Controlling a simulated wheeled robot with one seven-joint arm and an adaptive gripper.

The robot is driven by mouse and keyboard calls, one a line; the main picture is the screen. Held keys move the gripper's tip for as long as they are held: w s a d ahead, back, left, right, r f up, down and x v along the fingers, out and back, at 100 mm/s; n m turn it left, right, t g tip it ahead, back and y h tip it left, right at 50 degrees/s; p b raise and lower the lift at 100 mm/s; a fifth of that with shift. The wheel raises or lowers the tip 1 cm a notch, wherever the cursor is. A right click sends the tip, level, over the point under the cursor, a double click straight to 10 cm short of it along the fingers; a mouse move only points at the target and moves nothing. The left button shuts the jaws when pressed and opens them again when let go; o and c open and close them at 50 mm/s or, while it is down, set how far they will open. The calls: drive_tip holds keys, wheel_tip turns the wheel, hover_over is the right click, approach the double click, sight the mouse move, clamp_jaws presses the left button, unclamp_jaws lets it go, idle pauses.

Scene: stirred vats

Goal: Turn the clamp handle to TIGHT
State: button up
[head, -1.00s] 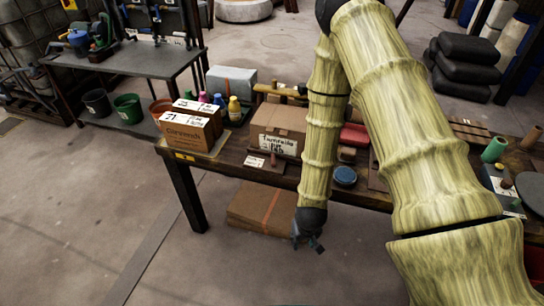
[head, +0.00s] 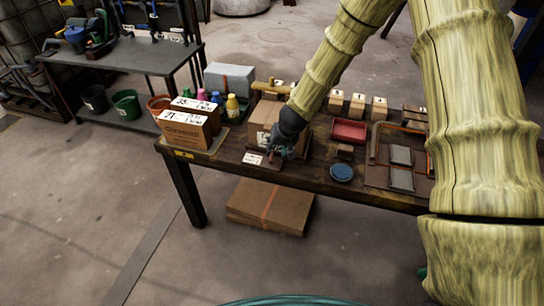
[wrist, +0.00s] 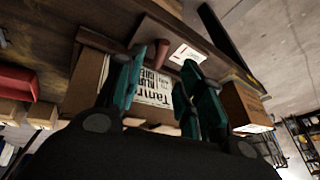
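A small reddish-brown upright handle (wrist: 162,54), which looks like the clamp handle, stands on a flat plate at the table's front edge. A white label (wrist: 185,53) lies beside it; its text is too small to read. In the head view the label (head: 253,158) shows left of my gripper (head: 277,152), and the handle is mostly hidden by the gripper. In the wrist view my gripper (wrist: 160,82) is open, its teal fingers apart. The handle shows beyond and between the fingertips, with no clear contact. Which way the handle is set cannot be told.
A cardboard box (head: 262,128) stands right behind the handle. Labelled boxes (head: 185,128) stand to the left. A red tray (head: 348,131), a blue round lid (head: 341,172) and grey pads (head: 401,167) lie to the right. Flat cardboard (head: 270,206) lies on the floor below.

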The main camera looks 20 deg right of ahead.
sight(272, 157)
drive_tip(key=shift+p+x, duration=0.85)
drive_tip(key=shift+x, duration=3.4)
clamp_jaws()
